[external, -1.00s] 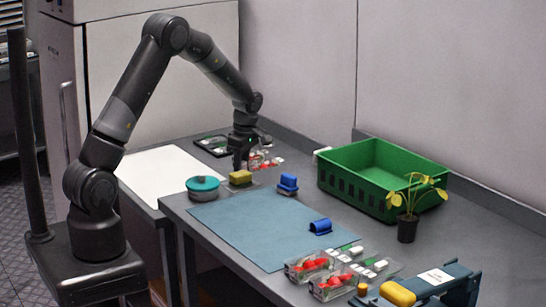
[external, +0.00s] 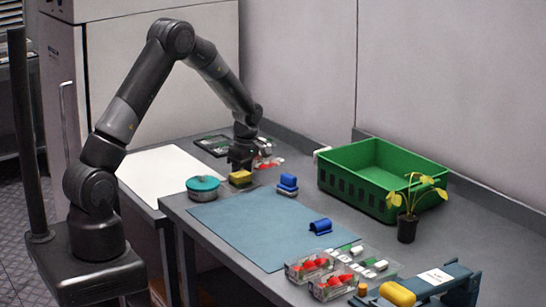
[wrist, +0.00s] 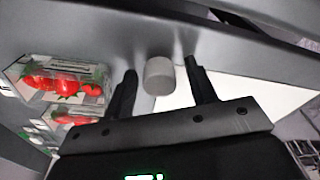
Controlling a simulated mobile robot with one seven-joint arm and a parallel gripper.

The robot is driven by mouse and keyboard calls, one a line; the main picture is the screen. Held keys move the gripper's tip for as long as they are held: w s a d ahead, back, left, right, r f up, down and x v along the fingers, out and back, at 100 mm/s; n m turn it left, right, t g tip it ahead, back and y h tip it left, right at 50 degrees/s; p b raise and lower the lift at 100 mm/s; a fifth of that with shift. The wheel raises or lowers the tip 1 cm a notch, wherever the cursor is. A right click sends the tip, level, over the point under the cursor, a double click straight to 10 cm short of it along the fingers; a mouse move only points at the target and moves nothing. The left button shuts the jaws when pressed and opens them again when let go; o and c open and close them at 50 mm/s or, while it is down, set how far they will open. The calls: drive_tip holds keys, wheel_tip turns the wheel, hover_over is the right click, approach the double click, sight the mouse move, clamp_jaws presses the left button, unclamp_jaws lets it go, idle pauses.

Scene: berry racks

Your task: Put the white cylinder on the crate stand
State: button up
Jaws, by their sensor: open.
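In the wrist view the white cylinder (wrist: 159,76), greyish in this light, stands on the grey table between the two fingers of my gripper (wrist: 160,88). The fingers are apart on either side, and no contact shows. In the external view my gripper (external: 241,164) is low over the far end of the table, behind the yellow block, and the cylinder is hidden there. A green crate (external: 350,186) stands at the back right. I cannot tell which object is the crate stand; a small white piece (external: 322,151) shows at the crate's far left corner.
Strawberry packs (wrist: 60,82) lie close left of my gripper in the wrist view. A teal-topped round tin (external: 203,189), yellow block (external: 240,178) and blue block (external: 287,183) stand nearby. A plant (external: 407,227) stands before the crate. The blue mat (external: 250,222) is mostly clear.

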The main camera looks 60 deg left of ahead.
drive_tip(key=shift+r, duration=0.15)
wheel_tip(320, 180, up, 12)
drive_tip(key=d, duration=0.1)
drive_tip(key=s+d+r+m+t, duration=0.2)
drive_tip(key=s+d+r+m, duration=0.35)
drive_tip(key=r, duration=0.35)
drive_tip(key=s+d+r+m+t, duration=0.2)
drive_tip(key=s+d+r+m, duration=0.1)
drive_tip(key=s+m, duration=0.6)
drive_tip(key=s+d+r+m+t+h, duration=0.1)
drive_tip(key=s+d+r+m, duration=0.3)
drive_tip(key=s+m, duration=0.5)
drive_tip(key=s+d+t, duration=0.1)
drive_tip(key=s+d, duration=0.1)
drive_tip(key=s, duration=0.5)
drive_tip(key=shift+d, duration=0.25)
drive_tip(key=shift+o, duration=0.6)
